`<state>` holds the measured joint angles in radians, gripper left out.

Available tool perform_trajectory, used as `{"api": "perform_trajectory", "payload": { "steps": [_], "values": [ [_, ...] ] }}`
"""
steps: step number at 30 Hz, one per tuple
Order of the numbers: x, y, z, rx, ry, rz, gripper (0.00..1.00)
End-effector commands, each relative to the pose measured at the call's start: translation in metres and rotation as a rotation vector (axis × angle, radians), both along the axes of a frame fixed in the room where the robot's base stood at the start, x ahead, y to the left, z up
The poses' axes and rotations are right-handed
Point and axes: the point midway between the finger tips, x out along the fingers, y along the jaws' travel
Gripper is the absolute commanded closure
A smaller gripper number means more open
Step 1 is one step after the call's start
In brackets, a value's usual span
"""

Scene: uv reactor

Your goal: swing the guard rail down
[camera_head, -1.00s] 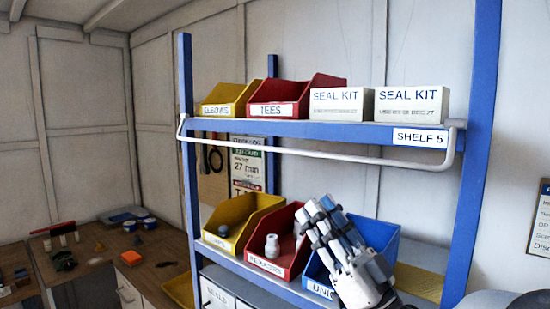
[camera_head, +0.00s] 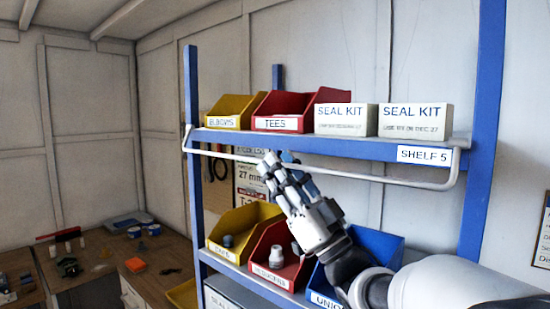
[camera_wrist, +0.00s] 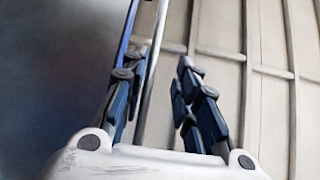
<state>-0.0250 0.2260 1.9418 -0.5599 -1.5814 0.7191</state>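The guard rail (camera_head: 365,177) is a thin pale bar with bent ends. It runs across the front of the upper shelf, a little below its blue edge. My gripper (camera_head: 278,160) reaches up from the lower right, with its fingertips at the rail's left half. In the wrist view, the rail (camera_wrist: 153,75) runs between the two fingers of my gripper (camera_wrist: 162,66), closer to the left finger. The fingers are apart, with a gap on the right side of the rail. Whether the left finger touches the rail is unclear.
The upper shelf (camera_head: 350,145) holds a yellow bin (camera_head: 233,106), a red bin (camera_head: 285,106) and two seal kit boxes (camera_head: 345,115) (camera_head: 415,118). Below, yellow (camera_head: 240,225), red (camera_head: 275,240) and blue (camera_head: 380,245) bins stand close under my arm. A blue upright (camera_head: 484,130) bounds the right side.

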Motion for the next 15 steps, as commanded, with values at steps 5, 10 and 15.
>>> {"api": "perform_trajectory", "payload": {
  "steps": [5,10,15],
  "values": [
    [0.0078,0.0096,0.0127,0.001,0.0,0.001,0.72],
    [0.0101,0.0116,0.0152,0.0,0.001,-0.001,0.72],
    [0.01,0.0115,0.0149,0.0,0.001,-0.001,0.72]
  ]
}}
